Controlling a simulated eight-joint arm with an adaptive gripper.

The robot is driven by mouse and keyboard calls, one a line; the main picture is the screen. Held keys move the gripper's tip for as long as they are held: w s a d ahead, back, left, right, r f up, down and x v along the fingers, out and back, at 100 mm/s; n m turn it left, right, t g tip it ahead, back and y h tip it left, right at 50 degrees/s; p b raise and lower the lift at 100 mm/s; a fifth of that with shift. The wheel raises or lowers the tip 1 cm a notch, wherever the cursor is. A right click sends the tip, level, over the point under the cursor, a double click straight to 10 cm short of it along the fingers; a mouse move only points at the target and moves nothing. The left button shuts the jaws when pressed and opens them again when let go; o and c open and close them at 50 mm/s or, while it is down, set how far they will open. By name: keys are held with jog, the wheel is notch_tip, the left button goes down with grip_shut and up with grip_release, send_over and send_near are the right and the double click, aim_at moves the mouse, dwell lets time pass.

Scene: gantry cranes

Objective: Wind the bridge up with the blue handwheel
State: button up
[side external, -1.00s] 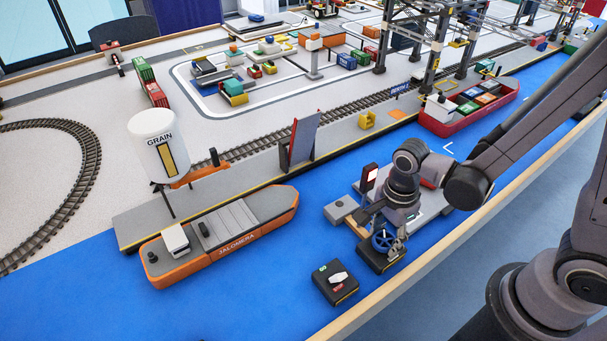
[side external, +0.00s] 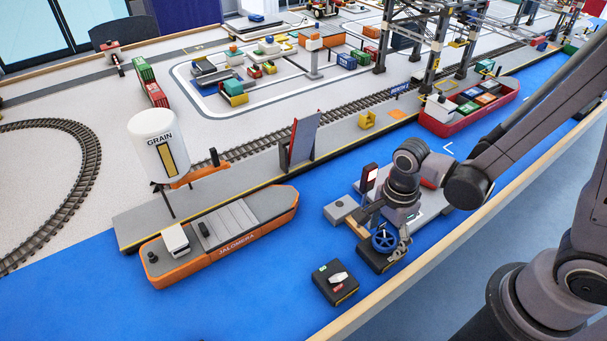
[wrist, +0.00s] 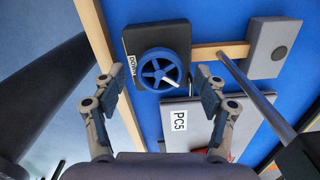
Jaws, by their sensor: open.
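The blue handwheel (side external: 384,241) sits on a dark block (side external: 372,260) near the front edge of the blue water surface. In the wrist view the handwheel (wrist: 149,76) faces me, with spokes and a small pale peg on its lower right. A "DOWN" label (wrist: 132,67) is on the block at its left. My gripper (wrist: 157,87) is open, one finger on each side of the wheel's lower part, with gaps visible in this view. In the side view my gripper (side external: 384,232) is over the wheel and partly covers it. I cannot clearly identify the bridge.
A dark control box (side external: 335,284) stands left of the wheel block. The orange ship (side external: 225,240) lies farther left, and a tilted grey panel (side external: 303,138) stands on the quay. A "PC5" plate (wrist: 181,138) is below the wheel in the wrist view. A wooden rim (side external: 440,250) runs along the front.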

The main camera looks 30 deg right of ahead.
aim_at(385, 240)
notch_tip(385, 240, up, 12)
dwell(0.9)
dwell(1.8)
